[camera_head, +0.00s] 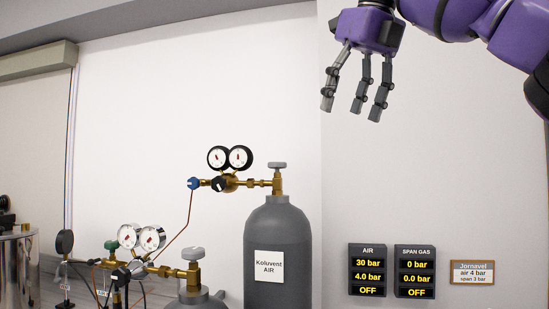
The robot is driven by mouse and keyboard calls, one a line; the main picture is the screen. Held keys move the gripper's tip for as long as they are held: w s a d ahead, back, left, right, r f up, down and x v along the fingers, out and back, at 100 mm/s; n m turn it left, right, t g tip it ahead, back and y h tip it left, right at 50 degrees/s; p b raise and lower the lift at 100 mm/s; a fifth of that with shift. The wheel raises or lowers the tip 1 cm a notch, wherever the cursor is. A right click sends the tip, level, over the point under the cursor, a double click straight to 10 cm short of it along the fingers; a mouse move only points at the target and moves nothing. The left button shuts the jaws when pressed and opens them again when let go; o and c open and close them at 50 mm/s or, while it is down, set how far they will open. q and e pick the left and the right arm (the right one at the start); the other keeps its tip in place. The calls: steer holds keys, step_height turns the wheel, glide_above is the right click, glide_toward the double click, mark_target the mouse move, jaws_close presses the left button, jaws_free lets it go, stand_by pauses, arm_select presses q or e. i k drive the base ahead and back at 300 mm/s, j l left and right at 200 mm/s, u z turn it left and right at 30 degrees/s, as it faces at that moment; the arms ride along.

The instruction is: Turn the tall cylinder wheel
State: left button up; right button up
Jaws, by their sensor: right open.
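The tall grey cylinder (277,238), with a white label reading "Koluvent AIR", stands near the middle of the picture. Its small grey wheel (277,165) sits on top of the brass valve. My right gripper (353,107) hangs at the upper right, fingers pointing down and spread apart. It is open and empty, above and to the right of the wheel, clearly apart from it in the picture. My left gripper is not in view.
A brass regulator with two gauges (230,157) and a blue knob (193,183) projects left from the tall cylinder. A shorter cylinder with a grey wheel (193,254) stands lower left. Wall displays (367,270) read AIR 30 bar, 4.0 bar, OFF.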

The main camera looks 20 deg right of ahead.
mark_target(277, 166)
steer(key=i, duration=1.3)
